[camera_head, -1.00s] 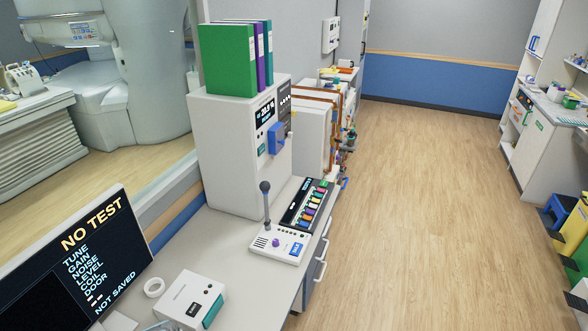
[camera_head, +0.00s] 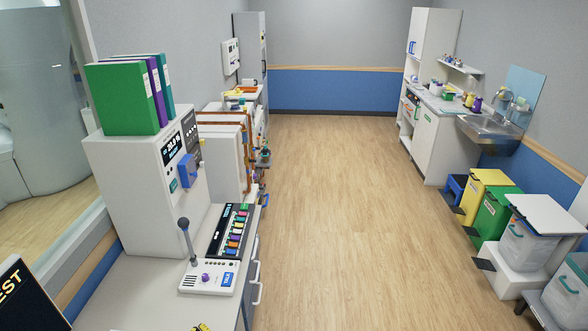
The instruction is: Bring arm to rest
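My gripper and arm do not show clearly in the head view. A small yellow and dark shape (camera_head: 201,327) pokes in at the bottom edge over the desk, too cut off to tell what it is. The desk (camera_head: 130,290) runs along the left. On it stand a white cabinet (camera_head: 125,190) with a lit display and a blue handle, a control box (camera_head: 208,279) with an upright microphone, and a panel of coloured keys (camera_head: 232,232).
The wooden floor (camera_head: 325,200) is clear down the middle to the blue and grey far wall. Yellow (camera_head: 484,192) and green (camera_head: 493,214) bins and a white lidded bin (camera_head: 528,240) line the right side. A sink (camera_head: 490,127) and shelves stand behind them.

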